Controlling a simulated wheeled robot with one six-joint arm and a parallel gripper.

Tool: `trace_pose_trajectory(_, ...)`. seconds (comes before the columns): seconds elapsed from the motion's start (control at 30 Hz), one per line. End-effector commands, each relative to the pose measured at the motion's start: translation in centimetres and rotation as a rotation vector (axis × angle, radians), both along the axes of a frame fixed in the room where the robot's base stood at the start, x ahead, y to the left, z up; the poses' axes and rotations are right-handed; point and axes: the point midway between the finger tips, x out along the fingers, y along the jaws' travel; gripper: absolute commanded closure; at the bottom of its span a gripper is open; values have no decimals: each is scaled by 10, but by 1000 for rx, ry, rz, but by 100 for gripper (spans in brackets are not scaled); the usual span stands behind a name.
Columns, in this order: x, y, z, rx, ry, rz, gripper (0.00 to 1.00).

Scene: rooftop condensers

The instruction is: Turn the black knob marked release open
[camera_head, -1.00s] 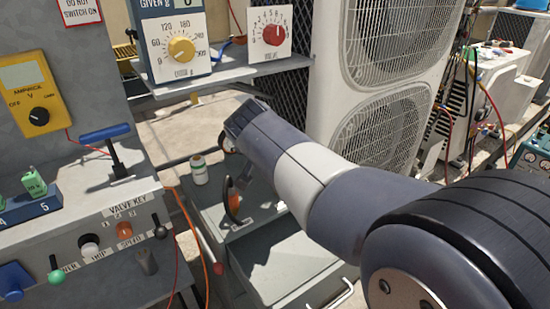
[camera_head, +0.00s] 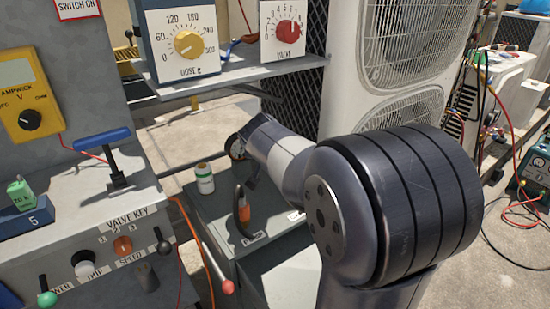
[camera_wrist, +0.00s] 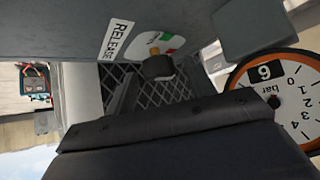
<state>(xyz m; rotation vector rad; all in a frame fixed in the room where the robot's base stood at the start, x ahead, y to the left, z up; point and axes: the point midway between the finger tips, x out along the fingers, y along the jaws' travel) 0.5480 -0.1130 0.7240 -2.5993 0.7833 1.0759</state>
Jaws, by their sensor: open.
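The black release knob (camera_wrist: 158,67) shows in the wrist view on a white plate with green and red marks. A white RELEASE label (camera_wrist: 118,40) is beside it on a grey panel. I cannot make out this knob in the head view. My gripper (camera_head: 251,178) is at the end of the arm, above the grey cart, largely hidden by my wrist. A broad dark part of it fills the bottom of the wrist view. It is open, with nothing seen between its jaws, and it appears apart from the knob.
An orange-rimmed gauge (camera_wrist: 277,100) stands close to the knob. A white bottle (camera_head: 204,178) and a dark handle (camera_head: 242,210) are on the cart (camera_head: 208,215). The control console (camera_head: 75,220) is at left, a large condenser (camera_head: 345,90) behind.

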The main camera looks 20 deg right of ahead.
Motion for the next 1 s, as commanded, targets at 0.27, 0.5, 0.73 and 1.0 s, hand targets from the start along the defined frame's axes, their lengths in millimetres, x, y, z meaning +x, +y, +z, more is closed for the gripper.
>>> trace_pose_trajectory(0.27, 0, 0, 0, 0, 0, 0, 70)
trace_pose_trajectory(0.5, 0, 0, 0, 0, 0, 0, 89)
trace_pose_trajectory(0.73, -1, -1, 2, 2, 5, 24, 93)
trace_pose_trajectory(1.0, -1, -1, 4, 6, 9, 168, 93)
